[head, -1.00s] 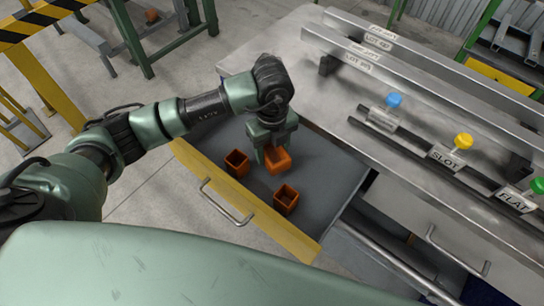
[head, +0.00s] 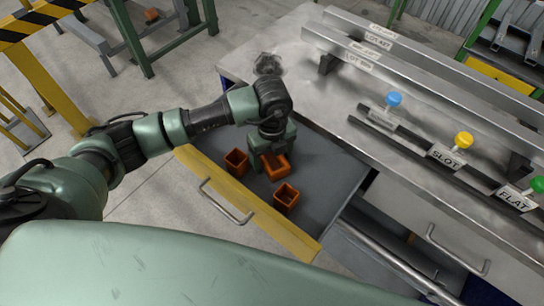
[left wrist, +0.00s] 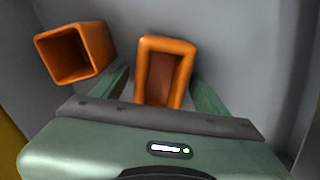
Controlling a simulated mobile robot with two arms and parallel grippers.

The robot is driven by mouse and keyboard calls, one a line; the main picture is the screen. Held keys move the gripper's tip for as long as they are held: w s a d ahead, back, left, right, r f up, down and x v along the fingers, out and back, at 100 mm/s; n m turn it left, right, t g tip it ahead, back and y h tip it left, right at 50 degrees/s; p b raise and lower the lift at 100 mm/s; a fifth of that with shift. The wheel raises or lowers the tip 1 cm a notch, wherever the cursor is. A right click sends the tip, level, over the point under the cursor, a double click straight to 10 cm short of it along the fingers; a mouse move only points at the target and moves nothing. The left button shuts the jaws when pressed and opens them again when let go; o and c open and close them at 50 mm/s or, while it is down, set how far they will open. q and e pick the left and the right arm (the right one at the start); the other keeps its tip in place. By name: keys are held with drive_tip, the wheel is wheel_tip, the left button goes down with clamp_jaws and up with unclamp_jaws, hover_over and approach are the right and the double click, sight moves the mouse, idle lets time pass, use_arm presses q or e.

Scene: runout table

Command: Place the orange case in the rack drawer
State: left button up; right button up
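The drawer (head: 328,176) is pulled out, with a yellow front and a grey floor. An orange case (head: 275,168) is low inside it and seems to rest on the floor, though the contact is hidden. My left gripper (head: 270,160) reaches down over it. In the left wrist view the case (left wrist: 165,72) lies between the two fingers (left wrist: 160,88), with a narrow gap on each side, so the gripper looks open. Its open end faces the camera. My right gripper is not in view.
Two more orange cases stand in the drawer, one to the left (head: 237,162) and one nearer the handle (head: 286,196). The steel table (head: 310,105) with rails lies behind. Blue (head: 394,99), yellow (head: 464,139) and green (head: 538,184) knobs stand at right.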

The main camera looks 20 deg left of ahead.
sight(272, 163)
use_arm(q)
drive_tip(key=shift+r, duration=0.2)
wheel_tip(272, 163, up, 12)
drive_tip(key=shift+b, duration=0.35)
idle(0.3)
